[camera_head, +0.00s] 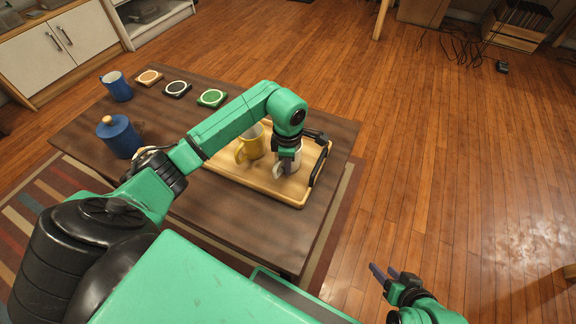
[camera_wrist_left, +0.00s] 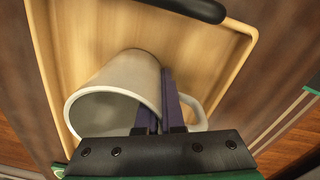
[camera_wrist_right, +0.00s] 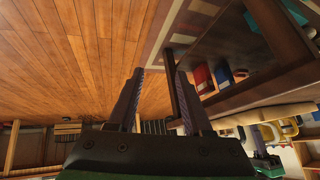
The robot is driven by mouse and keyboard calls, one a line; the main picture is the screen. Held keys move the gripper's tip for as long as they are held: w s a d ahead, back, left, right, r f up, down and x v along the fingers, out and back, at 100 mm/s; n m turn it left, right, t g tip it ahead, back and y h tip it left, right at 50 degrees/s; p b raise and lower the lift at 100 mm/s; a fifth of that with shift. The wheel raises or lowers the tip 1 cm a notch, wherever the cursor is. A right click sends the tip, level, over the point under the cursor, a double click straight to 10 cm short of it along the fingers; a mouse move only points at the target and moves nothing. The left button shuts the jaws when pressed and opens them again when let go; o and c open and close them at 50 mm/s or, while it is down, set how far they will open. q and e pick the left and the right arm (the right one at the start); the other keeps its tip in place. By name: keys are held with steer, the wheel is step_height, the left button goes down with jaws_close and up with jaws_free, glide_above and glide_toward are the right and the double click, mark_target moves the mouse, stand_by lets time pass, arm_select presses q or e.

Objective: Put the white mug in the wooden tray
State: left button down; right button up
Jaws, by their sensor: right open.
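The white mug (camera_head: 287,168) is at the right part of the wooden tray (camera_head: 262,185), partly hidden by my left gripper. My left gripper (camera_head: 287,160) comes down over it from above. In the left wrist view the fingers (camera_wrist_left: 161,110) straddle the wall of the white mug (camera_wrist_left: 120,85), one inside the rim and one between wall and handle. Tray wood (camera_wrist_left: 215,60) shows behind the mug; whether the mug touches it I cannot tell. My right gripper (camera_head: 384,273) is open and empty beyond the table's right side; its fingers (camera_wrist_right: 155,100) are apart.
A yellow mug (camera_head: 250,147) stands in the tray, left of the white mug. A dark tray handle (camera_head: 319,167) is at the right. A blue jar (camera_head: 119,138), a blue mug (camera_head: 117,88) and coasters (camera_head: 178,89) are on the table's left. The table's front right is bare.

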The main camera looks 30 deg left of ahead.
arm_select(q)
steer(key=shift+f, duration=0.1)
steer(key=c, duration=1)
jaws_free()
steer(key=shift+c, duration=0.2)
arm_select(e)
steer(key=shift+a+f, duration=0.1)
steer(key=shift+a, duration=0.05)
arm_select(q)
steer(key=shift+r, duration=0.4)
step_height(320, 180, up, 11)
steer(key=p, duration=0.3)
steer(key=shift+s, duration=0.1)
steer(key=shift+d+r, duration=0.1)
steer(key=shift+r, duration=0.15)
arm_select(e)
steer(key=s+d+r+g+h, duration=0.2)
steer(key=s+d+r+g, duration=0.2)
steer(key=d, duration=0.4)
step_height(320, 180, up, 2)
steer(key=shift+s+m+h, duration=0.3)
steer(key=shift+s+h, duration=0.1)
steer(key=shift+s, duration=0.15)
